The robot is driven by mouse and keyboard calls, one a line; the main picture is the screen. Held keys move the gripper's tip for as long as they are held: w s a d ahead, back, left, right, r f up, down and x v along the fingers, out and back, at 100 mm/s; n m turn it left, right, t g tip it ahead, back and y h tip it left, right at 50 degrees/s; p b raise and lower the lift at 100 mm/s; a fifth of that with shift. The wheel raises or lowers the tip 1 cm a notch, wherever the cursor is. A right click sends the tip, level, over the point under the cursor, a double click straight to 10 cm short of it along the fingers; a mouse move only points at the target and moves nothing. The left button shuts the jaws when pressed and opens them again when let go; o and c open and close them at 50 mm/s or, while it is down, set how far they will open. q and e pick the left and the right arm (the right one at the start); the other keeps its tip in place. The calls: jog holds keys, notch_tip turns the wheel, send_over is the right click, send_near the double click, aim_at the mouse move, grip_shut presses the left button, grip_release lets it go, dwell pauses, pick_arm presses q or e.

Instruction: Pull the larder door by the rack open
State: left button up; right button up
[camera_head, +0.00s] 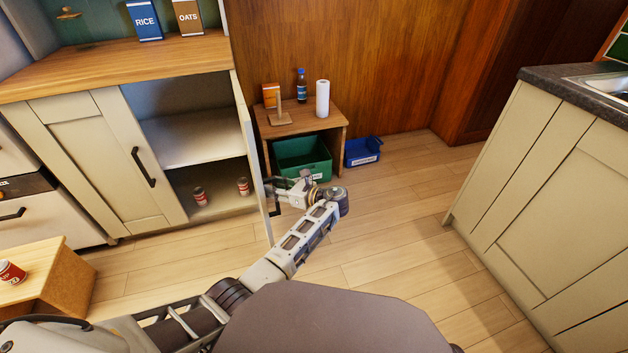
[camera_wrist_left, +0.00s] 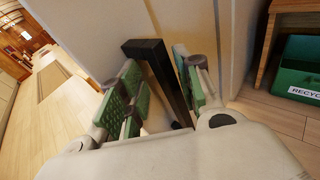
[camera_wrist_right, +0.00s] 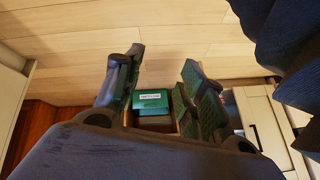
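The larder door (camera_head: 248,150) stands wide open, swung out from the cupboard and seen nearly edge-on in the head view. Its pale face (camera_wrist_left: 195,30) also shows in the left wrist view. My left gripper (camera_head: 283,193) is at the door's handle side. In the left wrist view, the black bar handle (camera_wrist_left: 165,75) lies between the fingers of that gripper (camera_wrist_left: 160,92). The right finger is close against the bar; a gap shows on the left side. My right gripper (camera_wrist_right: 160,88) is open and empty, away from the door; it is outside the head view.
A small wooden stand (camera_head: 325,122) with bottle and paper roll is right of the door, a green bin (camera_head: 302,157) inside it and a blue bin (camera_head: 363,151) beside it. A low wooden block (camera_head: 65,283) is at left, a counter (camera_head: 560,190) at right. Floor between is clear.

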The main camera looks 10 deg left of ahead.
pick_arm(q)
jog(key=w+d+b, duration=0.6)
jog(key=d+b, duration=0.2)
jog(key=d, duration=0.4)
jog(key=shift+d+r, duration=0.2)
jog(key=shift+r, duration=0.2)
pick_arm(e)
notch_tip(320, 180, down, 8)
jog(key=w+a+t+y, duration=0.1)
jog(key=shift+a+f+t, duration=0.25)
jog(key=shift+a+t, duration=0.05)
dwell(1.0)
pick_arm(q)
jog(key=shift+d, duration=0.15)
pick_arm(e)
jog(key=shift+s, duration=0.1)
jog(key=shift+s+f, duration=0.3)
